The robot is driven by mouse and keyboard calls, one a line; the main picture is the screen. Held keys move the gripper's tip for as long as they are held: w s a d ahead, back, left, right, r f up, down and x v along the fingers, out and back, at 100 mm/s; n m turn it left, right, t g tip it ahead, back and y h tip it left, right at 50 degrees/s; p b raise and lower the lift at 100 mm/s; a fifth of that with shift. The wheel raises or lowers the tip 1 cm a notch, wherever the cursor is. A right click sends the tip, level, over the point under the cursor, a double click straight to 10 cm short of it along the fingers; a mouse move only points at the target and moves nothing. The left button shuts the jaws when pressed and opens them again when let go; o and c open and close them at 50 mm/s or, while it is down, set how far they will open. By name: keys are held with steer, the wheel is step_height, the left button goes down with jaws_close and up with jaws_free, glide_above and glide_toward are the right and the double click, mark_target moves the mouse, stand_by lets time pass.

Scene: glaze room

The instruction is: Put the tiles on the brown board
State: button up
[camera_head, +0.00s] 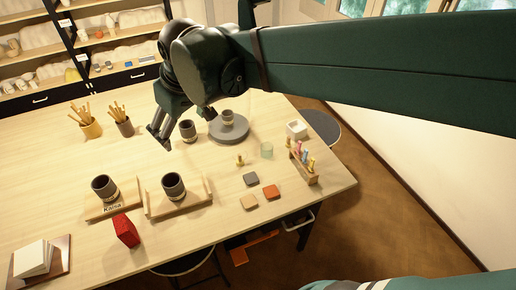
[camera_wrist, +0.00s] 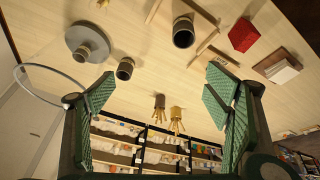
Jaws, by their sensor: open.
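Three small square tiles lie flat on the table near its front right: a dark grey tile (camera_head: 251,179), an orange-red tile (camera_head: 271,192) and a tan tile (camera_head: 249,203). They lie apart from one another. A dark reddish-brown board (camera_head: 61,256) is at the front left corner, with a white stack (camera_head: 33,258) on it. The board's edge also shows in the wrist view (camera_wrist: 270,61). My gripper (camera_head: 184,127) is open over the back middle of the table, left of and behind the tiles. In the wrist view its fingers (camera_wrist: 160,82) are wide apart with nothing between them.
A dark cup (camera_head: 188,131) stands by my gripper. A grey disc (camera_head: 232,133) bears another cup. Wooden trays with cups (camera_head: 104,187) (camera_head: 174,186) and a red box (camera_head: 125,231) stand front left. A tool rack (camera_head: 303,165) is at the right. Pots of sticks (camera_head: 89,127) stand behind.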

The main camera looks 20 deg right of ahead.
steer(key=s+d+f+m+t, duration=0.1)
steer(key=s+d+f+m, duration=0.1)
steer(key=s+d, duration=0.5)
steer(key=s+d+f+m+t+h, duration=0.1)
steer(key=s+d+f+m, duration=0.2)
steer(key=s+d, duration=0.4)
steer(key=d+f, duration=0.1)
steer(key=d, duration=0.3)
steer(key=shift+s+m+t, duration=0.3)
steer(key=shift+s, duration=0.1)
